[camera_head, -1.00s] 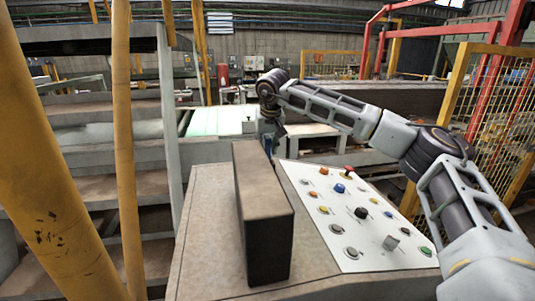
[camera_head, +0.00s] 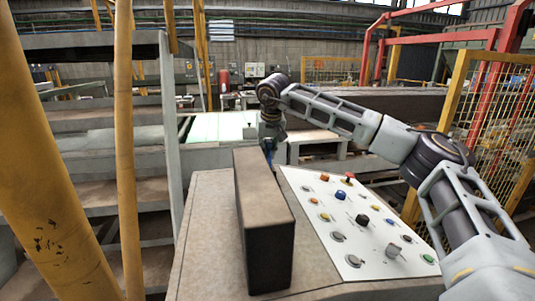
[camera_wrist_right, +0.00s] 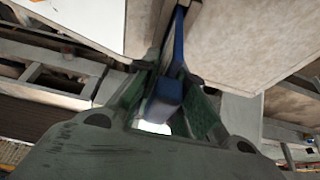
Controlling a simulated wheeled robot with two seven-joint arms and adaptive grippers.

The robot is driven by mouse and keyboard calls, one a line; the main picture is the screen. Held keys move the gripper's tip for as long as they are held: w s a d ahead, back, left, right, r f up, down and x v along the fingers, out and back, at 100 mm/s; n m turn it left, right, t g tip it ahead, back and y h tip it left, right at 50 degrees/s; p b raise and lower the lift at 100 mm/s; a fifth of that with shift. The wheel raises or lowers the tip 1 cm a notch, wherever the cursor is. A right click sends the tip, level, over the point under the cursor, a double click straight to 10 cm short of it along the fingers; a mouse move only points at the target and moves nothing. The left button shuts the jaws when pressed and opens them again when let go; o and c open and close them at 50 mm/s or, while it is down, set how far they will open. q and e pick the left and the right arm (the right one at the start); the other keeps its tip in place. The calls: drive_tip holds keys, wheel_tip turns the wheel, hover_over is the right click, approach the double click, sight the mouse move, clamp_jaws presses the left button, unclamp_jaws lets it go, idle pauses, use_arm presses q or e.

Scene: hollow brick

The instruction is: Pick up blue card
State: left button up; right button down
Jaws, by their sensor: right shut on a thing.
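The blue card (camera_wrist_right: 166,97) lies between the green-padded fingers of my right gripper (camera_wrist_right: 172,105) in the right wrist view. Its thin blue edge runs up the picture, away from the fingers. In the head view my right gripper (camera_head: 269,140) points down just past the far end of the dark brown block (camera_head: 268,245). A small strip of the blue card (camera_head: 268,155) shows below it there. The block hides the card's lower part, so I cannot tell whether it touches the console. My left gripper is not in view.
The block stands on a beige console (camera_head: 207,235). A white sloped button panel (camera_head: 350,225) is to its right, under my right arm. Yellow posts (camera_head: 125,150) and steps are at the left. Yellow mesh fencing (camera_head: 500,130) stands at the right.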

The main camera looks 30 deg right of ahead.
wheel_tip(320, 180, up, 17)
drive_tip(key=shift+r, duration=0.15)
idle(0.5)
